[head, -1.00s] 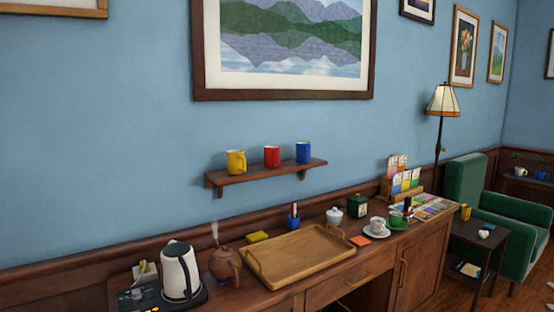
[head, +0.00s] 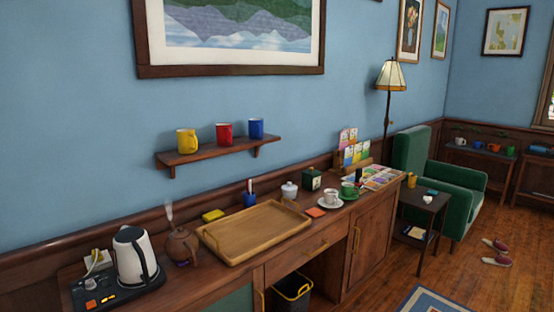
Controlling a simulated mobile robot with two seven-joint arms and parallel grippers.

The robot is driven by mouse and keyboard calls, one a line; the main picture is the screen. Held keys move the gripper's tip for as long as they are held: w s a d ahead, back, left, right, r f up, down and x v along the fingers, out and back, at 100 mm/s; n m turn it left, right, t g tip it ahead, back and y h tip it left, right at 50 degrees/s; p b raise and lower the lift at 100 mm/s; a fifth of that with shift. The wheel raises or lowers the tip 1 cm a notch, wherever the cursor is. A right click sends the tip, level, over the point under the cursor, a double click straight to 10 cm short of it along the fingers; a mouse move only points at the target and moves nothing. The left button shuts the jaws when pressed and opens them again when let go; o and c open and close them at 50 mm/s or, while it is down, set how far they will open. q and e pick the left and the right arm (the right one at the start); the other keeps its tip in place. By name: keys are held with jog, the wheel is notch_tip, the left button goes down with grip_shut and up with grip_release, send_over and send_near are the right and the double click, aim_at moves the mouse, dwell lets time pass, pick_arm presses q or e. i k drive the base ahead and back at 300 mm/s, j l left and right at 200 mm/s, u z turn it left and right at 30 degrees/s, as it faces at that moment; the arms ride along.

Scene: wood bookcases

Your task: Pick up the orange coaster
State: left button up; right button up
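Neither of my grippers shows in the head view.
A kettle (head: 136,257) and a brown teapot (head: 181,246) stand at the sideboard's left. A green cup (head: 348,190) stands behind the white one. A side table (head: 425,203) and green armchair (head: 455,189) are at the right. Open wooden floor (head: 455,272) lies in front.

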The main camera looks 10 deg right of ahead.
aim_at(314, 212)
jog(key=i+l+u, duration=0.1)
jog(key=i+l, duration=0.15)
jog(key=i+l+u, duration=0.1)
jog(key=l, duration=0.3)
jog(key=i+l+u, duration=0.15)
jog(key=i+l, duration=0.15)
jog(key=i+l+u, duration=0.1)
jog(key=l, duration=0.3)
jog(key=i+l+u, duration=0.1)
jog(key=i+l, duration=0.15)
jog(key=l, duration=0.15)
